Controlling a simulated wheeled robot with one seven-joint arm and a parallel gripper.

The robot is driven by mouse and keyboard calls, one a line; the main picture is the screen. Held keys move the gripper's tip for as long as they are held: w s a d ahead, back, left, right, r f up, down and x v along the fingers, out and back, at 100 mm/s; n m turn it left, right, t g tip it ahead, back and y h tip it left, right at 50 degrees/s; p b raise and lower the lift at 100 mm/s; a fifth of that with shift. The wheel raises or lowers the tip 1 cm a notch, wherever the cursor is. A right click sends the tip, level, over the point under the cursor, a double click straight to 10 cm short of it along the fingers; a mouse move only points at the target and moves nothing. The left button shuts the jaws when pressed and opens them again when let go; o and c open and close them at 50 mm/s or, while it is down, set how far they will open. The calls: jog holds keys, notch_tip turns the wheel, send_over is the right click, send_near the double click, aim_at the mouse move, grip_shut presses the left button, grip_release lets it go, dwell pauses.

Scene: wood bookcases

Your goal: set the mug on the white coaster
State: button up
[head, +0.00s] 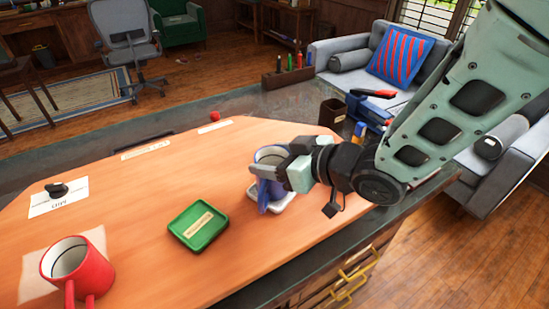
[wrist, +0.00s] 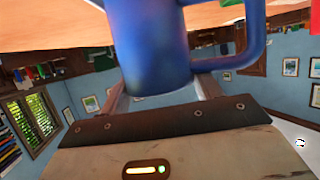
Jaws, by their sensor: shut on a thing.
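A blue mug (head: 265,187) is at the middle of the head view, with its open top up. My gripper (head: 281,165) comes in from the right and is shut on it. In the wrist view the mug (wrist: 150,45) fills the upper middle between my fingers (wrist: 160,90), with its handle to the right. The white coaster (head: 287,204) lies on the table right beneath the mug, which hides much of it. I cannot tell whether the mug's base touches the coaster or hangs just above it.
A green square tray (head: 184,236) lies left of the white coaster. A red mug (head: 90,275) stands on a pale mat at the front left. A white card (head: 74,203) with a black item is at left. A brown cup (head: 333,112) and blue-and-red items stand behind my gripper.

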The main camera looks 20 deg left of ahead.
jog(key=shift+f, duration=0.25)
jog(key=o, duration=1.2)
jog(key=shift+r, duration=0.2)
jog(key=b+v, duration=0.1)
jog(key=v, duration=1.1)
jog(key=shift+f, duration=0.1)
